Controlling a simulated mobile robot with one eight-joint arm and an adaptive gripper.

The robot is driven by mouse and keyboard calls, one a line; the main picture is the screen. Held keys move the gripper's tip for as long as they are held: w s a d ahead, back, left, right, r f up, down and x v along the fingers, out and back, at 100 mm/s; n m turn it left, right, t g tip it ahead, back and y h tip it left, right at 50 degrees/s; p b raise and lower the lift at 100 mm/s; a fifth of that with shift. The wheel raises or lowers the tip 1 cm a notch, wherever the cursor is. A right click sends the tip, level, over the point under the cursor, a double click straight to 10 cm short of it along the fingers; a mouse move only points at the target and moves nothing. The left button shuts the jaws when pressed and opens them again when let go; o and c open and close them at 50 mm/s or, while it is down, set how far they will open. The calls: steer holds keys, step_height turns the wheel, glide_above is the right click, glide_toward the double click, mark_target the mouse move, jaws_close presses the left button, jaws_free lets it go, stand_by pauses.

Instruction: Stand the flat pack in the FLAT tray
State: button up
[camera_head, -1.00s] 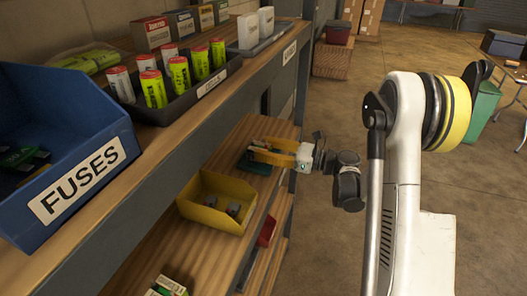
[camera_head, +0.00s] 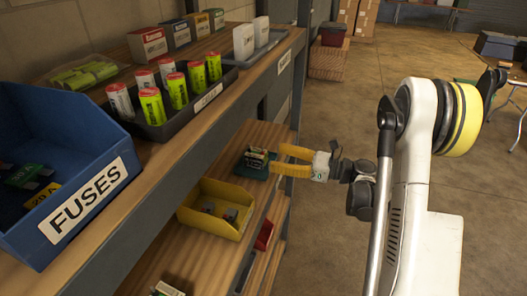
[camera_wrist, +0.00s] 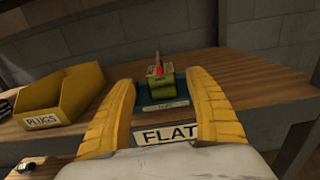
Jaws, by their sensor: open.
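The pack (camera_wrist: 165,84), a small lime-green block with a red spot and a grey-brown part on top, is in the dark teal tray (camera_wrist: 147,98) in the wrist view. A FLAT label shows on the shelf edge in front of it. In the head view the tray (camera_head: 250,171) sits on the lower shelf with the pack (camera_head: 257,155), small and dim, on it. I cannot tell its exact tilt. My gripper (camera_head: 280,160) has yellow fingers, open and empty, just right of the tray. In the wrist view the fingers (camera_wrist: 160,88) frame the tray, apart from the pack.
A yellow PLUGS bin (camera_head: 203,225) stands beside the tray; it also shows in the wrist view (camera_wrist: 88,93). The upper shelf overhangs, holding a blue FUSES bin (camera_head: 85,200) and a grey tray (camera_head: 180,128) of several battery packs. The floor at right is open.

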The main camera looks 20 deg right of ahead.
steer(key=p+v, duration=0.1)
steer(key=v, duration=0.5)
steer(key=a+r+n+h, duration=0.1)
steer(key=a, duration=0.1)
steer(key=a+r+n+g+h, duration=0.1)
steer(key=a, duration=0.1)
steer(key=a+r+n+g+h, duration=0.1)
steer(key=a+n, duration=0.1)
steer(key=shift+a+r, duration=0.15)
steer(key=shift+a, duration=0.05)
steer(key=s+a+r+n+g+h, duration=0.2)
steer(key=s+a+n+h, duration=0.2)
steer(key=s+a+n, duration=0.15)
steer(key=s+d+r+n+h, duration=0.1)
steer(key=s+n+h, duration=0.6)
steer(key=s+n, duration=0.8)
steer(key=shift+s+d+r+n+t+h, duration=0.3)
steer(key=shift+s+d+n, duration=0.1)
steer(key=shift+s, duration=0.35)
